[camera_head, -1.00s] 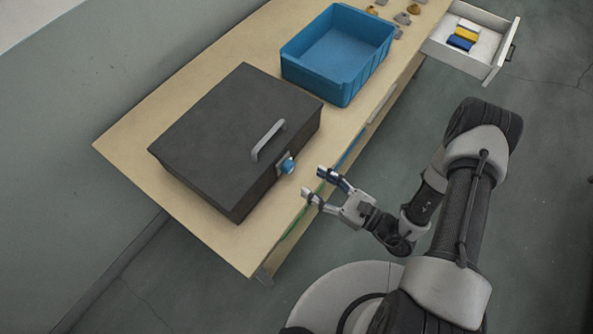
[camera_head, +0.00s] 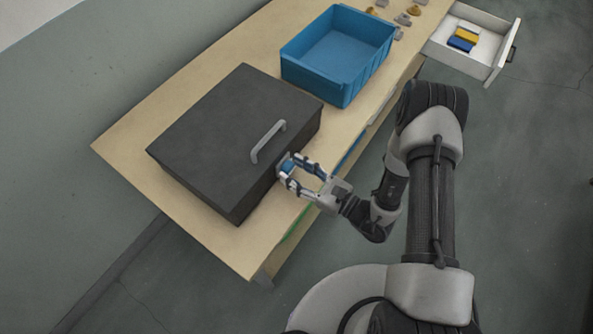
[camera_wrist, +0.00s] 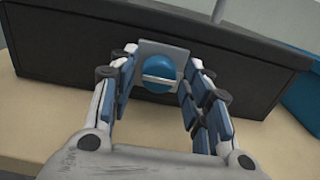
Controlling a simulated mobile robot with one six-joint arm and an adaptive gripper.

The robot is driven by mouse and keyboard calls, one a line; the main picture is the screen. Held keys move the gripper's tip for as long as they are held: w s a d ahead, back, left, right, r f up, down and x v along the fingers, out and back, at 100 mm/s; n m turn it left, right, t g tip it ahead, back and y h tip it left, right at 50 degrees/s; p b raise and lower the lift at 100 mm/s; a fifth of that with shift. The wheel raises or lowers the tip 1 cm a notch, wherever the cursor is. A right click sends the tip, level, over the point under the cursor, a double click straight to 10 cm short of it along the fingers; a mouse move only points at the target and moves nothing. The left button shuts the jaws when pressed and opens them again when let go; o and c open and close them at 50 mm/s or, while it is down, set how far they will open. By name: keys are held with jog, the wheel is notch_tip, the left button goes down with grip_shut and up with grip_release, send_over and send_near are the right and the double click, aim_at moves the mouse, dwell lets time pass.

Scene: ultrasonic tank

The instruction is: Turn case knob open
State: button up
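The black case (camera_head: 225,130) lies closed on the wooden table, with a grey handle (camera_head: 268,142) on its lid. A blue round knob (camera_wrist: 159,70) with a pale bar across it sits on a grey plate on the case's front. In the head view the knob (camera_head: 285,167) is partly hidden by a finger. My gripper (camera_head: 296,171) is at the front of the case, its fingertips around the knob. In the wrist view the fingers (camera_wrist: 160,75) stand apart, one on each side of the knob, with a visible gap on the right.
An empty blue bin (camera_head: 338,55) stands behind the case on the wooden table (camera_head: 130,150). An open white drawer (camera_head: 478,55) with blue and yellow items juts out at the upper right. Several small parts lie near the bin.

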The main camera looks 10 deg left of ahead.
jog(key=c, duration=0.7)
jog(key=shift+n, duration=0.3)
jog(key=shift+c, duration=0.2)
jog(key=n, duration=0.3)
jog(key=shift+n, duration=0.4)
jog(key=n+b, duration=0.1)
jog(key=n, duration=0.3)
jog(key=shift+s+f, duration=0.1)
jog(key=n, duration=0.4)
jog(key=shift+f+n+b, duration=0.1)
jog(key=shift+n+b, duration=0.3)
jog(key=n+b, duration=0.1)
jog(key=n, duration=0.3)
jog(key=shift+s, duration=0.1)
jog(key=shift+a+n, duration=0.1)
jog(key=shift+n, duration=0.3)
jog(key=o, duration=1)
